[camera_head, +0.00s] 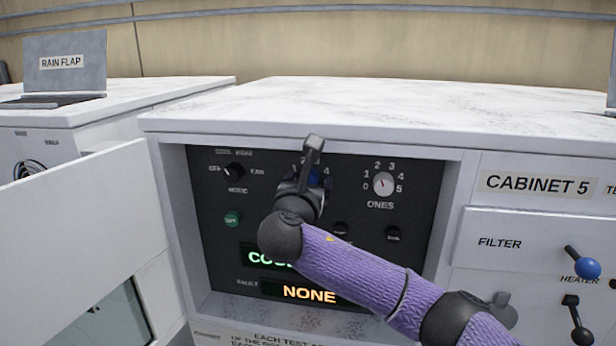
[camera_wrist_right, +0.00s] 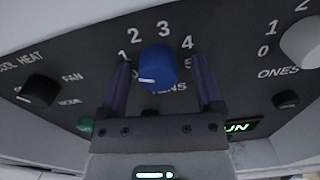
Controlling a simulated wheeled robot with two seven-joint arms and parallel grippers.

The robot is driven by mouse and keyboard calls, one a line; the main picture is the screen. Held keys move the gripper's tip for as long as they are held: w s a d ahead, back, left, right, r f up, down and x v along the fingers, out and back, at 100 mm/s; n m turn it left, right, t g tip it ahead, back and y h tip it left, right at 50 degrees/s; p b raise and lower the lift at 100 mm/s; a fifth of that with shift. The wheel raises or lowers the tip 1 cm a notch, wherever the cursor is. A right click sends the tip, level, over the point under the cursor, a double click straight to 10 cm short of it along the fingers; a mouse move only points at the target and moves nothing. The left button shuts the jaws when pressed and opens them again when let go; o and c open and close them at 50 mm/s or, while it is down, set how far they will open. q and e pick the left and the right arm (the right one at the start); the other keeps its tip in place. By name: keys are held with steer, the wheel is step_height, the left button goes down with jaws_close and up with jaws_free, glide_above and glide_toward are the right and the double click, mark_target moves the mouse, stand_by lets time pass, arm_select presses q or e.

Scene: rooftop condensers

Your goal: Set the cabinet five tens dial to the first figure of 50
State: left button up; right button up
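The blue tens dial (camera_wrist_right: 158,65) sits on cabinet five's dark panel, with figures 1 to 5 showing around it. My right gripper (camera_wrist_right: 160,82) is open, one finger on each side of the dial, with gaps showing on both sides. In the head view the right gripper (camera_head: 314,182) covers most of the dial (camera_head: 315,176). My left gripper is not in view.
The ones dial (camera_head: 383,184) is grey-white, right of the tens dial. A mode knob (camera_head: 234,171) and green button (camera_head: 232,218) are to the left. The fault display (camera_head: 310,294) reads NONE. An open white door (camera_head: 75,230) stands left; the recess frame surrounds the panel.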

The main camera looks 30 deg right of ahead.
steer(key=shift+s+a+r, duration=0.1)
steer(key=shift+s+a, duration=0.15)
steer(key=shift+a, duration=0.1)
steer(key=shift+c, duration=1.1)
steer(key=shift+s+a, duration=0.1)
steer(key=shift+s, duration=0.1)
steer(key=shift+c, duration=1.2)
jaws_close()
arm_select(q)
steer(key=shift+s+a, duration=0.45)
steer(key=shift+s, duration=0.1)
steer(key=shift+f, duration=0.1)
